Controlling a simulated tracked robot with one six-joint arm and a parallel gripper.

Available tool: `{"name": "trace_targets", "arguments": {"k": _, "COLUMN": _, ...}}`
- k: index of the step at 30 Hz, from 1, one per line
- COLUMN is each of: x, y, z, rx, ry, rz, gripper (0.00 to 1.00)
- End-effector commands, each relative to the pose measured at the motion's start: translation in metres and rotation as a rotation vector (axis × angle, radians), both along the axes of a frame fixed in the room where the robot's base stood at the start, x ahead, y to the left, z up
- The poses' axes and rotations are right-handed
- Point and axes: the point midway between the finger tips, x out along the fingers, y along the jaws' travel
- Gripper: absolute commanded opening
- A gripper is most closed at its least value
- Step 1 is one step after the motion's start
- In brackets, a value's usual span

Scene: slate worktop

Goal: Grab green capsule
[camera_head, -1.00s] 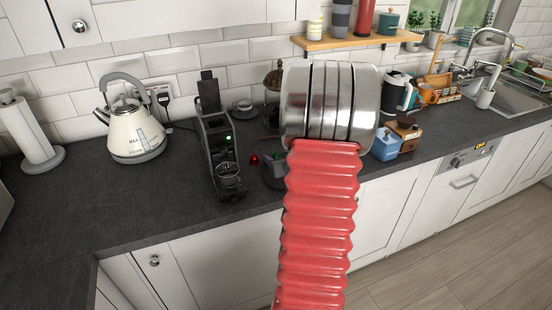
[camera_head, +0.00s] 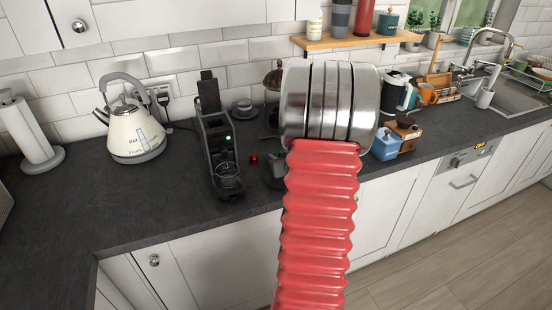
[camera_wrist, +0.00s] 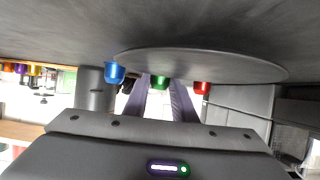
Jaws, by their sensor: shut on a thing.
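The wrist view is upside down, with the worktop along its top. In it my gripper (camera_wrist: 160,86) is shut on the green capsule (camera_wrist: 159,81), one finger on each side. The capsule is at a dark round plate (camera_wrist: 240,68); whether it touches the plate I cannot tell. A blue capsule (camera_wrist: 115,72) is to its left and a red capsule (camera_wrist: 202,88) to its right, both apart from the fingers. In the head view my red arm hides most of this spot. The red capsule (camera_head: 253,159) shows there as a small dot.
A black coffee machine (camera_head: 218,150) with a green light stands left of the capsules. A cream kettle (camera_head: 137,130) is further left, and a cup (camera_head: 242,106) is behind. A blue box (camera_head: 386,145) stands to the right. The worktop's front left is clear.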

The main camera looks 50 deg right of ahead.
Motion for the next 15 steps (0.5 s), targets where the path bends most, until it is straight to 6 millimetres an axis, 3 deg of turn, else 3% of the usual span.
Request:
{"name": "trace_targets", "arguments": {"k": 8, "x": 0.000, "y": 0.000, "z": 0.006, "rx": -0.002, "ry": -0.001, "rz": 0.002, "gripper": 0.03}}
{"name": "trace_targets", "arguments": {"k": 15, "x": 0.001, "y": -0.001, "z": 0.034, "rx": -0.005, "ry": -0.003, "rz": 0.000, "gripper": 0.03}}
